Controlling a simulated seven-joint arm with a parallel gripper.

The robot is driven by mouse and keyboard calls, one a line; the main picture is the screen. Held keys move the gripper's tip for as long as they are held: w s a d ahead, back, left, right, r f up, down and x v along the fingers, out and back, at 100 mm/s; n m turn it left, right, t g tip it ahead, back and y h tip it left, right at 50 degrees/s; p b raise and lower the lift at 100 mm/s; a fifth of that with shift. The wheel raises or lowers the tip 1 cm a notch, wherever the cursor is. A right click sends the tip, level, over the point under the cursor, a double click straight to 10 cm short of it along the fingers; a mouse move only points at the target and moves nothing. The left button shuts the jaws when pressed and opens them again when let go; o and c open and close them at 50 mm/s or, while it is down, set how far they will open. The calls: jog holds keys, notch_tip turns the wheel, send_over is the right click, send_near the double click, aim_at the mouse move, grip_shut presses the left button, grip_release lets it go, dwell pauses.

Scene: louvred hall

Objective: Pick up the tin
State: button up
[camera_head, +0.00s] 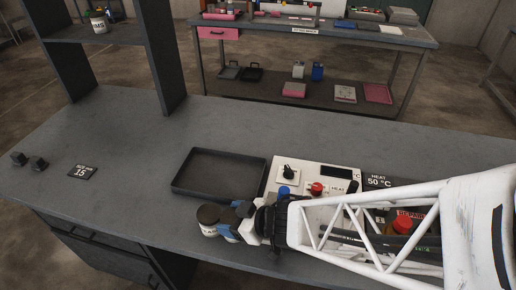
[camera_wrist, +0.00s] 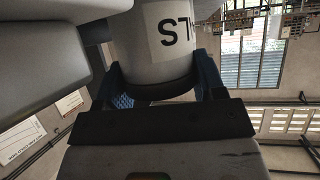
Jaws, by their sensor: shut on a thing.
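The tin (camera_head: 207,217), grey with a dark lid and a white label, is near the front of the grey workbench in the head view. In the wrist view the tin (camera_wrist: 165,45) fills the top middle, with part of its label lettering showing. My gripper (camera_head: 231,219) comes in from the right and is shut on the tin. Its blue fingers (camera_wrist: 160,90) stand on either side of the tin in the wrist view. The tin looks upright. I cannot tell whether its base touches the bench.
A black tray (camera_head: 219,174) lies just behind the tin. A white control panel (camera_head: 300,177) with knobs is right of the tray. A small "15" plate (camera_head: 83,171) and dark blocks (camera_head: 30,161) lie at left. A similar labelled tin (camera_head: 99,22) stands on the shelf.

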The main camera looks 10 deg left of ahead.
jog(key=shift+d+r, duration=0.1)
jog(key=shift+s+d+r, duration=0.4)
jog(key=shift+s+r, duration=0.05)
jog(key=shift+r, duration=0.15)
jog(key=s+d+r, duration=0.4)
jog(key=s+d, duration=0.1)
jog(key=shift+s+d+r, duration=0.15)
jog(key=shift+s+d, duration=0.25)
jog(key=shift+d+r, duration=0.1)
jog(key=shift+s+d+r, duration=0.55)
jog(key=shift+s+d, duration=0.2)
jog(key=shift+s+d+r, duration=0.5)
jog(key=shift+s+d, duration=0.2)
jog(key=shift+s, duration=0.05)
dwell(0.4)
